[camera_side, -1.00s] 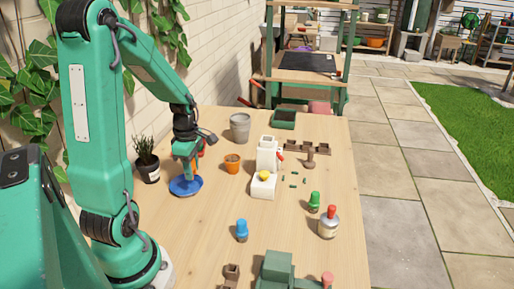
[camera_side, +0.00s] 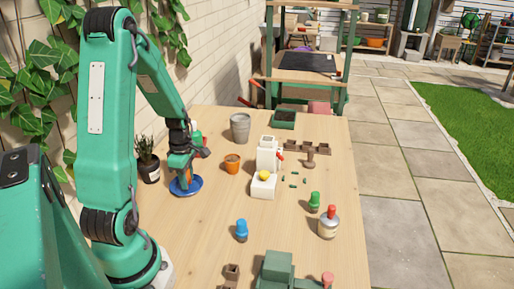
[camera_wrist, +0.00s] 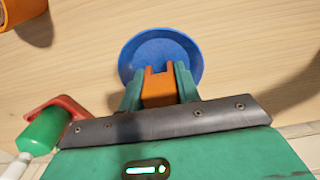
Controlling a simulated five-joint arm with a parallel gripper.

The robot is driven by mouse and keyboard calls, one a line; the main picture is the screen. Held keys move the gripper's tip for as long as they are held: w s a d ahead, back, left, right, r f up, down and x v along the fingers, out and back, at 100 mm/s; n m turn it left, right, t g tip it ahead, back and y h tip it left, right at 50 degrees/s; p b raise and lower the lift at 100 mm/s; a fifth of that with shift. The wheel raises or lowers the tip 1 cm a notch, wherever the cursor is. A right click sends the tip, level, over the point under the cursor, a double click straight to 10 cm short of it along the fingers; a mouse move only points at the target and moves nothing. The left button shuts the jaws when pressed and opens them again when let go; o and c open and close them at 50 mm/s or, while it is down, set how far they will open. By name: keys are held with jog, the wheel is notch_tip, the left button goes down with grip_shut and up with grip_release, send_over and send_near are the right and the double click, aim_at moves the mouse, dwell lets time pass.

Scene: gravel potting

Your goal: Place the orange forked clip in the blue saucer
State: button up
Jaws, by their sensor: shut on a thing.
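The blue saucer (camera_side: 187,190) stands on the wooden table at the left, and it also shows in the wrist view (camera_wrist: 142,45). My gripper (camera_side: 185,177) is over the saucer, pointing down. In the wrist view my gripper (camera_wrist: 160,88) is shut on the orange forked clip (camera_wrist: 158,90), whose two prongs point out toward the saucer. In the side view the clip (camera_side: 187,174) is a small orange patch between the fingers. I cannot tell whether its lower end touches the saucer.
A grey pot (camera_side: 240,128) is farther back. A white device with a yellow ball (camera_side: 264,178) is to the right. The table in front of the saucer is clear.

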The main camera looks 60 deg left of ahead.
jog(key=shift+f, duration=0.35)
jog(key=o, duration=1)
jog(key=shift+c, duration=0.2)
jog(key=shift+r, duration=0.15)
notch_tip(320, 180, up, 12)
jog(key=shift+r, duration=0.1)
dwell(0.5)
